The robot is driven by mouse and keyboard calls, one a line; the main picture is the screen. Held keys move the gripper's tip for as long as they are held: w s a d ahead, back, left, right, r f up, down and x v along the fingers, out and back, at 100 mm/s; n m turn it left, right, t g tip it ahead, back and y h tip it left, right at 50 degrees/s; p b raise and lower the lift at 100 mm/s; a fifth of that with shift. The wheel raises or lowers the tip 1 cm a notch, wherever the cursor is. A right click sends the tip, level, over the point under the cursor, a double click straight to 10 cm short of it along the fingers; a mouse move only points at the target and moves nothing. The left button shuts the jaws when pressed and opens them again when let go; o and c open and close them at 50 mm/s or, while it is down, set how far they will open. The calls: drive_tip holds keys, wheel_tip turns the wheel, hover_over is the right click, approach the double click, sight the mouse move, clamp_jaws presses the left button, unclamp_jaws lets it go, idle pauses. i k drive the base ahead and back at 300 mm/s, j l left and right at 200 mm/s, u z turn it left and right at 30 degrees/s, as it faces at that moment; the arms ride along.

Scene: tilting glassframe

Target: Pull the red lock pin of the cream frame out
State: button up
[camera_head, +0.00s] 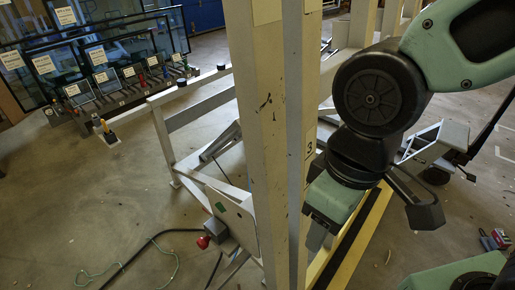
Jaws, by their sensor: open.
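The cream frame (262,120) stands upright in the middle of the head view, with tall posts and lower cream rails behind them. A red knob, which looks like the lock pin (203,242), sticks out to the left of a small grey housing (216,229) low on the frame. My gripper (318,238) points down just right of the tall posts. The posts stand between it and the red pin, and it is well apart from the pin. It is open, with nothing seen between its fingers; the fingers show only in part.
A dark cable (137,250) and a thin green cord lie on the floor left of the pin. Racks of labelled glass panes (105,60) stand at the back left. A yellow-black strip (352,240) lies below my gripper. The floor at left is mostly clear.

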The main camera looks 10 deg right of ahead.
sight(203, 242)
drive_tip(key=k+j+u, duration=0.1)
drive_tip(key=j+u, duration=0.25)
drive_tip(key=j, duration=0.3)
drive_tip(key=j+u, duration=0.35)
drive_tip(key=j, duration=0.25)
